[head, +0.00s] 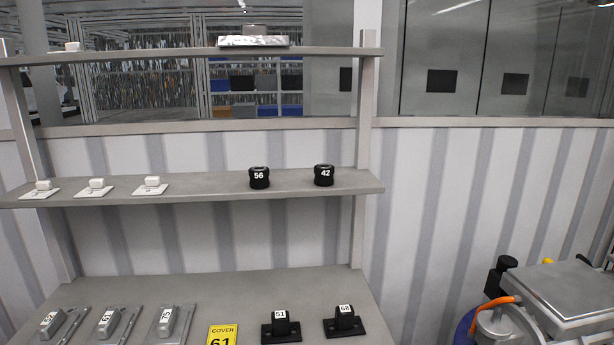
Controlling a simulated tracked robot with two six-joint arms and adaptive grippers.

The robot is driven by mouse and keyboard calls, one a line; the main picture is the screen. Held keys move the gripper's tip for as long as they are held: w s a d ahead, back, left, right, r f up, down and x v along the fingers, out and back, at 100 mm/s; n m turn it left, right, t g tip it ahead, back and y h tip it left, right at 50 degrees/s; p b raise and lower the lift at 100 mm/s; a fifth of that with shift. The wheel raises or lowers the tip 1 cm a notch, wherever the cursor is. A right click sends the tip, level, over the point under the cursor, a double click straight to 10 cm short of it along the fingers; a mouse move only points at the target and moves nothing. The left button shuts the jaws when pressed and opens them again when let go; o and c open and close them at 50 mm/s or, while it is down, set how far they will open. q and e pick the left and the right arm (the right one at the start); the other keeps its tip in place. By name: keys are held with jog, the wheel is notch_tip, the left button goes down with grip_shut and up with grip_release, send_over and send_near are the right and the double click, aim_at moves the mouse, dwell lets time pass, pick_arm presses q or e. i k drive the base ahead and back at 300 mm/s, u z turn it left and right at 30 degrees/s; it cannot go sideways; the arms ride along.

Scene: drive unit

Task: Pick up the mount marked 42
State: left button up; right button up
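The mount marked 42 (324,176) is a short black cylinder with a white number on its front. It stands upright on the middle shelf (216,187), near the shelf's right end. A similar black mount marked 56 (259,177) stands to its left with a clear gap between them. Neither of my grippers shows in the head view.
Several white parts (97,186) sit at the shelf's left. Grey equipment (570,290) stands at right.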

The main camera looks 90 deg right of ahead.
aim_at(324, 173)
jog(key=z, duration=0.05)
jog(key=k, duration=1.65)
jog(key=z, duration=1.2)
jog(key=i, duration=1)
jog(key=z, duration=0.1)
